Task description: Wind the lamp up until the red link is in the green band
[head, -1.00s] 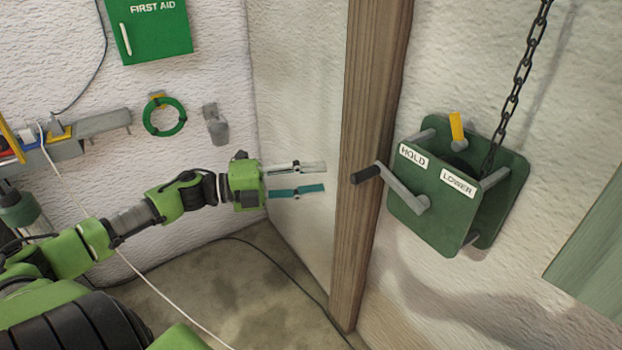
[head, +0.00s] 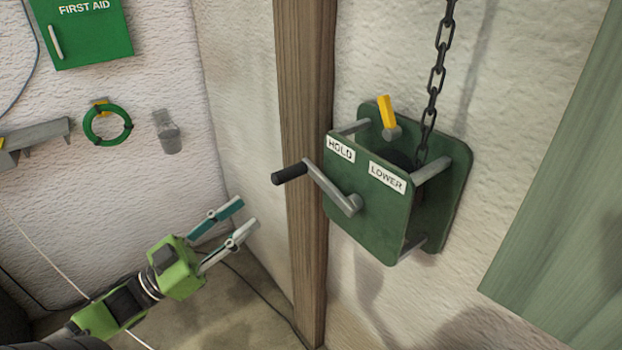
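A green winch (head: 368,222) is fixed to the wall right of the wooden post. Its grey crank arm (head: 326,186) points up and left and ends in a black handle (head: 290,173). A yellow lever (head: 387,111) stands on top, tilted a little left, near the HOLD label (head: 341,149); the LOWER label (head: 387,177) is to its right. A dark chain (head: 436,75) runs up from the winch out of the picture. My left gripper (head: 248,218) is open and empty, below and left of the handle, apart from it. The lamp, red link, green band and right gripper are not in view.
A wooden post (head: 305,90) stands just left of the winch, behind the handle. A green panel (head: 560,200) is at the right. A first aid box (head: 85,35), a green ring (head: 107,125) and a grey shelf (head: 38,138) are on the left wall.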

